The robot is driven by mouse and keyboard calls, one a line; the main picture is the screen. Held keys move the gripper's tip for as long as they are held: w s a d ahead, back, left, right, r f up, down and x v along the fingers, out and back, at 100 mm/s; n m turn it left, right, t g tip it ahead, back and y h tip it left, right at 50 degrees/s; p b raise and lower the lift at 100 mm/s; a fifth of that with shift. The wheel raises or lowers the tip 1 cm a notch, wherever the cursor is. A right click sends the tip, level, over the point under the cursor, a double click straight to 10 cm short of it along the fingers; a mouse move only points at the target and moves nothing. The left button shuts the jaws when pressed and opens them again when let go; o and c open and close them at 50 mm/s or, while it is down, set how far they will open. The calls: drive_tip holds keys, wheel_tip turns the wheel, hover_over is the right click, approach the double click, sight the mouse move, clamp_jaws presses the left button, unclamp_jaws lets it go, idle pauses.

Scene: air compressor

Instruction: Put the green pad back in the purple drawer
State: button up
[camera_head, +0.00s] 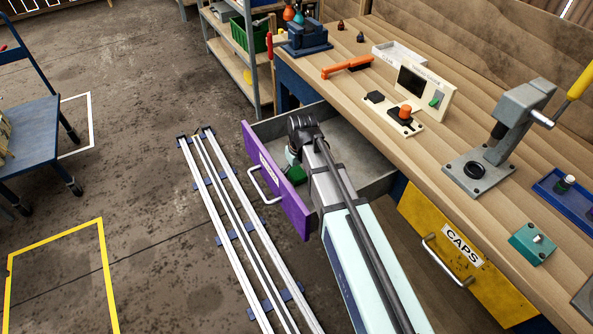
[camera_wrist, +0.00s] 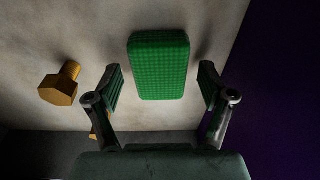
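The purple drawer (camera_head: 277,180) is pulled out below the workbench, and my gripper (camera_head: 294,168) is down inside it, just behind the purple front. The wrist view shows the green pad (camera_wrist: 159,66), a textured rounded block, against the pale drawer floor. My gripper (camera_wrist: 160,84) is open, with one finger on each side of the pad and a visible gap on both sides. The purple inner face (camera_wrist: 275,90) is at the right. My arm hides much of the drawer in the head view, where I cannot tell the pad from my green gripper parts.
A brass-coloured bolt (camera_wrist: 60,84) lies left of the pad, and another yellowish piece (camera_wrist: 93,134) shows partly behind the left finger. The yellow CAPS drawer (camera_head: 462,250) is right of my arm. The workbench top (camera_head: 440,140) overhangs the drawer's back. Floor rails (camera_head: 225,215) run alongside.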

sight(299, 175)
wheel_tip(299, 175, up, 12)
drive_tip(key=s+d, duration=0.1)
drive_tip(key=shift+s+b, duration=0.3)
drive_tip(key=shift+b, duration=0.1)
idle(0.4)
drive_tip(key=shift+r, duration=0.1)
idle(0.9)
